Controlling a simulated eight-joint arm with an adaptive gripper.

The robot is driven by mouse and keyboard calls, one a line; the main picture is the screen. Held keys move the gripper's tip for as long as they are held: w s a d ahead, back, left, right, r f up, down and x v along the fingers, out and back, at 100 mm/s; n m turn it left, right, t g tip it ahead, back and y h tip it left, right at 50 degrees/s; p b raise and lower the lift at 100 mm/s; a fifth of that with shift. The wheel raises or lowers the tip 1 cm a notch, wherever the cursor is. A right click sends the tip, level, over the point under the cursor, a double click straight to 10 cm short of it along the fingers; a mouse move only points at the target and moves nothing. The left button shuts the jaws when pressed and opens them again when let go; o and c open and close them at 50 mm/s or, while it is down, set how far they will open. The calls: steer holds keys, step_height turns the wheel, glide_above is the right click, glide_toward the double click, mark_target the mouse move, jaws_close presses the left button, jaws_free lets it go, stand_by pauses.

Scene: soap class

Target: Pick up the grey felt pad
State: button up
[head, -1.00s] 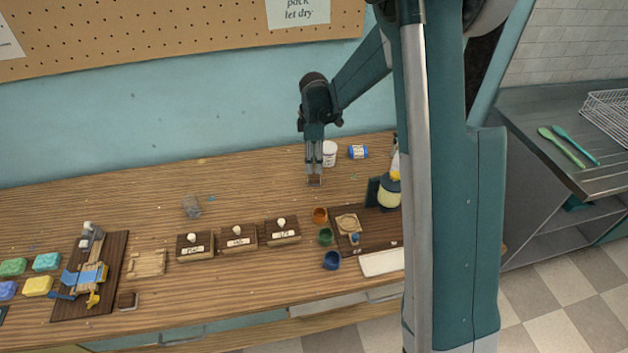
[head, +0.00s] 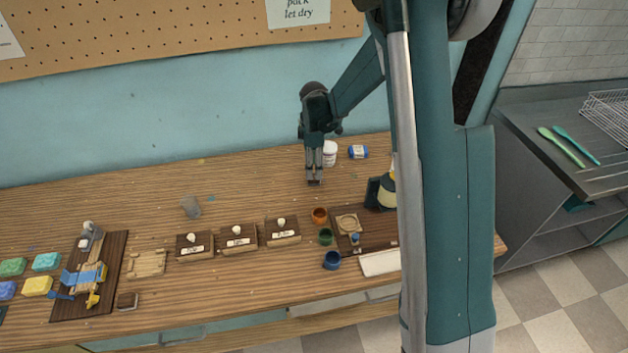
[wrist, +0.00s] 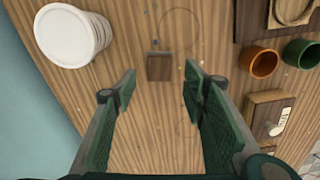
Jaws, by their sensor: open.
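A small brown square block (wrist: 159,67) with a thin greyish edge lies flat on the wooden table, ahead of and between my fingertips in the wrist view. It is the only pad-like thing near my gripper; I cannot tell whether its underside is grey felt. In the head view the block (head: 314,182) shows just under the fingertips. My gripper (wrist: 160,84) is open and empty, pointing down, with one green-padded finger on each side of the block and not visibly touching it. In the head view my gripper (head: 314,177) stands at the table's back part.
A white tub (wrist: 72,36) stands close to the left finger in the wrist view. An orange cup (head: 320,216) and lidded wooden boxes (head: 283,231) stand in front. The table left of my gripper is mostly clear.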

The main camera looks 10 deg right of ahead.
mark_target(314, 176)
steer(key=shift+w+f, duration=0.1)
steer(key=shift+f, duration=2.2)
steer(key=shift+c, duration=0.4)
steer(key=c, duration=0.9)
